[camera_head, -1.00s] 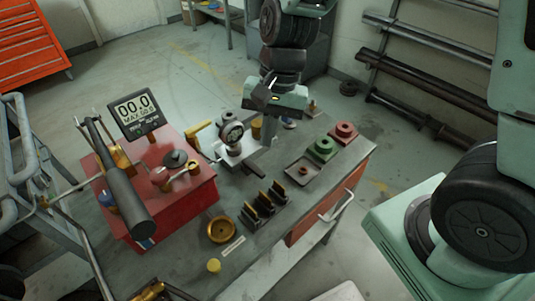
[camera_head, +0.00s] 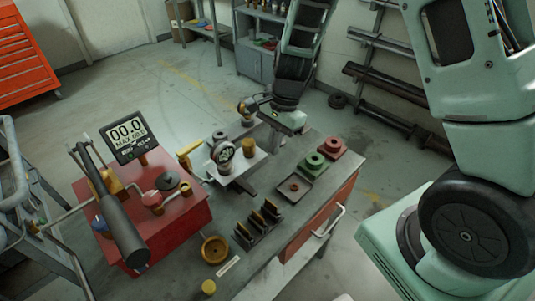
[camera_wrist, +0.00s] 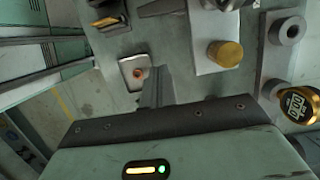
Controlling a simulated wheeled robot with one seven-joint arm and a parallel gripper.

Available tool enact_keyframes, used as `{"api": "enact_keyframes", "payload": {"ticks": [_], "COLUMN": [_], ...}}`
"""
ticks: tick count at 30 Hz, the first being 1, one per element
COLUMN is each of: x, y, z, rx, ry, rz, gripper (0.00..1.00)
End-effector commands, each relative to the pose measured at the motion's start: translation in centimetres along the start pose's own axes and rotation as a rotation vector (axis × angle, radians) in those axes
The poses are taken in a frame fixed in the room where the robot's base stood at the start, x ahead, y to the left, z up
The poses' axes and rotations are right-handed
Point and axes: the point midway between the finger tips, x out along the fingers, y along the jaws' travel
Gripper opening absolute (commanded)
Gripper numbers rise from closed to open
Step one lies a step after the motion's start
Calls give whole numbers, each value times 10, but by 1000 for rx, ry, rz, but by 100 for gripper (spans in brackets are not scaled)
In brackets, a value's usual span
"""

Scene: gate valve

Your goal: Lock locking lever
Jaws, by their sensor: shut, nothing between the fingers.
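A gold knob (camera_head: 249,147) stands on the plate and also shows in the wrist view (camera_wrist: 225,54). My gripper (camera_head: 272,142) is at the table's far side, right of the knob, pointing down. In the wrist view my gripper's narrow fingers (camera_wrist: 158,85) are together and empty, apart from the knob.
A small tray (camera_head: 294,187), green (camera_head: 314,165) and red (camera_head: 331,147) ringed parts lie to the right. A red box (camera_head: 160,215) with a display (camera_head: 128,134) fills the left.

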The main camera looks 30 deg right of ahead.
Motion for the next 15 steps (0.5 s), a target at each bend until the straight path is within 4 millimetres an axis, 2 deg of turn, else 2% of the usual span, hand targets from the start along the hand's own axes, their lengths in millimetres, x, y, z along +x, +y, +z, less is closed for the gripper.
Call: {"api": "enact_keyframes", "payload": {"ticks": [12,15], "x": [85,86], "y": [2,1], "z": [0,17], "rx": [0,-7], "ry": [-2,-1], "rz": [5,3], "gripper": [0,0]}}
